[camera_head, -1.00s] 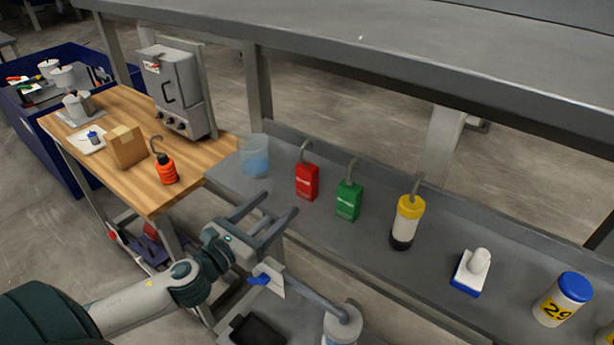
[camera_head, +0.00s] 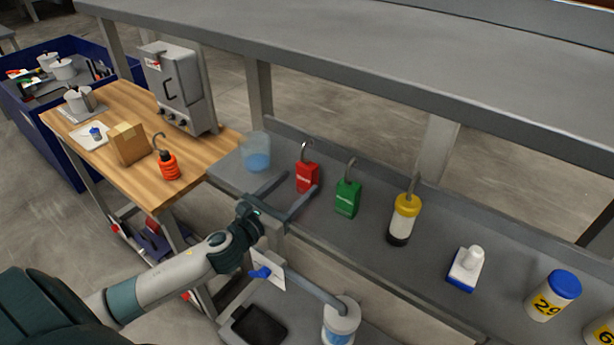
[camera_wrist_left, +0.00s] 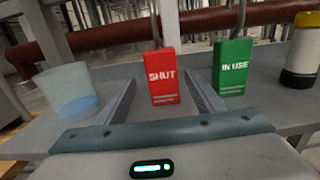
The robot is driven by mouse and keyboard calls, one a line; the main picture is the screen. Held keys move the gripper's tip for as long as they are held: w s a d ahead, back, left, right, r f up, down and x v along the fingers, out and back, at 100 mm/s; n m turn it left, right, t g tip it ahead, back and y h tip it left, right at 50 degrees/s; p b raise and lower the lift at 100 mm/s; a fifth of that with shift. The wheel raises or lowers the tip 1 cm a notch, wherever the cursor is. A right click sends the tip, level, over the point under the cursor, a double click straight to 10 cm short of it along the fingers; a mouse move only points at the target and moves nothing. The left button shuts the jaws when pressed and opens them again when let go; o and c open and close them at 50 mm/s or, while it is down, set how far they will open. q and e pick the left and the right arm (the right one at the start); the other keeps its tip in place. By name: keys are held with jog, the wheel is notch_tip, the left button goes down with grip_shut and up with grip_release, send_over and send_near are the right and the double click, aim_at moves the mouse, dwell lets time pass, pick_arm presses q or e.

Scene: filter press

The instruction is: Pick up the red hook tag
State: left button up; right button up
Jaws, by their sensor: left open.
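The red hook tag (camera_head: 307,178) stands upright on the grey shelf, with its grey hook at the top. In the left wrist view the red tag (camera_wrist_left: 162,77) reads "SHUT" and stands between the two fingers, toward their far ends. My left gripper (camera_head: 301,181) is open around it, one finger on each side, with gaps visible in the wrist view. My right gripper is not in view.
A green hook tag (camera_head: 347,199) stands just right of the red one. A clear beaker with blue liquid (camera_head: 257,161) stands to the left. A yellow-capped bottle (camera_head: 404,222) is farther right.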

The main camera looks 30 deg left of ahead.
aim_at(303, 181)
pick_arm(q)
jog(key=shift+w+d+r, duration=0.1)
jog(key=shift+w, duration=0.2)
jog(key=w+p, duration=0.1)
jog(key=w, duration=0.1)
jog(key=w+d+p, duration=0.1)
jog(key=w, duration=0.1)
jog(key=shift+w+f, duration=0.2)
jog(key=shift+w, duration=0.05)
jog(key=c, duration=1)
jog(key=shift+c, duration=0.7)
